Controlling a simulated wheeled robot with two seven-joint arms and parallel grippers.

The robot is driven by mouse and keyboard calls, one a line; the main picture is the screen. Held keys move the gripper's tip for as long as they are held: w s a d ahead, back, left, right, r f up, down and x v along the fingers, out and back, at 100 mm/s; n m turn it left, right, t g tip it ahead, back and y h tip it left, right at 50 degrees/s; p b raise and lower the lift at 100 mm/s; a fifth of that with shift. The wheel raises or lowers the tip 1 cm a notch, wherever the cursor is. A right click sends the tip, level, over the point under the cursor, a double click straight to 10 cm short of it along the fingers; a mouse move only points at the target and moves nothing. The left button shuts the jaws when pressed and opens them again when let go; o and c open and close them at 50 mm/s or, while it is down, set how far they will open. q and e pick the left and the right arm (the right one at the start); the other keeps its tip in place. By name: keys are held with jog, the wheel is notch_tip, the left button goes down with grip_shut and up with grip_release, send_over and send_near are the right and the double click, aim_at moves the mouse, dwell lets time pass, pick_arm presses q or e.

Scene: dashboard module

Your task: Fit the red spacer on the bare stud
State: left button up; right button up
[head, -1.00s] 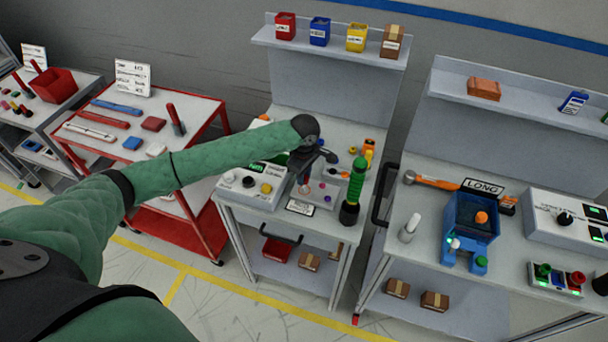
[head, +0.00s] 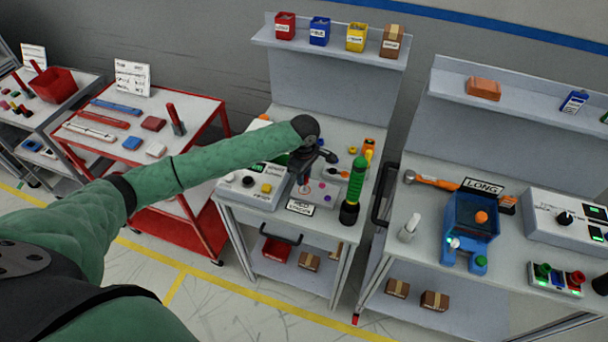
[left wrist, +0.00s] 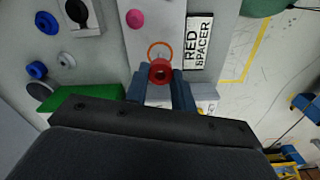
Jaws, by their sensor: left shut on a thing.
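My left gripper (left wrist: 160,84) is shut on the red spacer (left wrist: 160,72), a short ring with a dark centre hole, held at its fingertips. In the head view the left gripper (head: 304,184) is over the middle bench, close above a grey panel, and the spacer is too small to make out there. In the left wrist view an orange ring outline (left wrist: 160,46) shows on the panel (left wrist: 152,30) just beyond the spacer. I cannot make out the bare stud, nor whether the spacer touches anything. My right gripper is not in view.
A "RED SPACER" label (left wrist: 198,42) lies beside the orange ring. A pink piece (left wrist: 135,18) is on the panel. A white control box (head: 250,186) stands left of the gripper, and a green and black upright tool (head: 353,190) stands close on the right.

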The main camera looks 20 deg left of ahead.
pick_arm(q)
jog(key=shift+f, duration=0.35)
jog(key=shift+f, duration=0.75)
jog(key=shift+f, duration=0.55)
jog(key=shift+f, duration=0.65)
jog(key=o, duration=1)
